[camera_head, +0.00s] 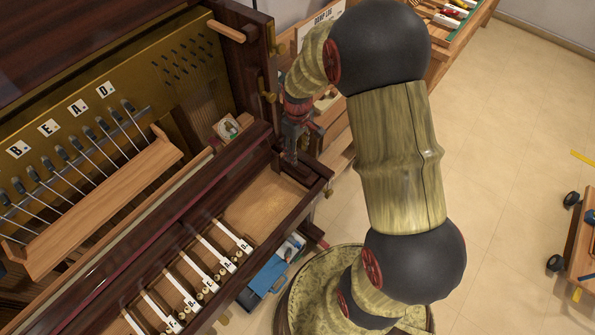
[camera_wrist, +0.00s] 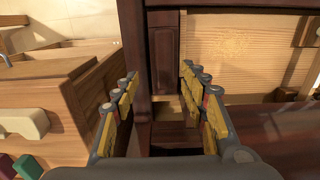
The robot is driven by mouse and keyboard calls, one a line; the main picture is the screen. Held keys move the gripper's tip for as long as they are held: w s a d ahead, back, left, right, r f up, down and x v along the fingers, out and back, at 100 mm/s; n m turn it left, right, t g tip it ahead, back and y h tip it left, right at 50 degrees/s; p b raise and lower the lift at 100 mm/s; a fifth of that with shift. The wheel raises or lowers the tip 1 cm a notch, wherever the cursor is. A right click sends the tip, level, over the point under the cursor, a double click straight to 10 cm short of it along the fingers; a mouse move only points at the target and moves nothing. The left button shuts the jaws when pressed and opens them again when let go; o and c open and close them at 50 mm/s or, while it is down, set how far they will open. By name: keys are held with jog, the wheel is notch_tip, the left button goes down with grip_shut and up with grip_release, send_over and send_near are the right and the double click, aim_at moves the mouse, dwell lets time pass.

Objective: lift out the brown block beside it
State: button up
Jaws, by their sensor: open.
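In the wrist view a dark brown block (camera_wrist: 165,52) with a panelled face lies ahead of my fingers, against a dark rail at its left. It looks like the end block beside the key bed, though I cannot be sure. My gripper (camera_wrist: 158,92) is open, one finger to each side of the gap below the block, with nothing held. In the head view my gripper (camera_head: 291,152) points down over the right end of the piano's keyboard. It hides most of what lies under it, so I cannot tell whether it touches the block.
The bare light wood key bed (camera_head: 262,200) lies left of my gripper, with several white keys (camera_head: 220,250) further left. The dark piano case (camera_head: 235,60) rises behind. A wooden bench (camera_head: 455,22) stands at the back right. A blue box (camera_head: 270,275) is below the keyboard.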

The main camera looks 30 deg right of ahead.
aim_at(298, 170)
jog(key=f+b, duration=0.1)
jog(key=f, duration=0.1)
jog(key=s+f+b, duration=0.1)
jog(key=f, duration=0.1)
jog(key=shift+a+f, duration=0.1)
jog(key=shift+a, duration=0.1)
jog(key=shift+f+b, duration=0.3)
jog(key=shift+f, duration=0.2)
jog(key=shift+r, duration=0.1)
jog(key=c, duration=1.1)
grip_shut()
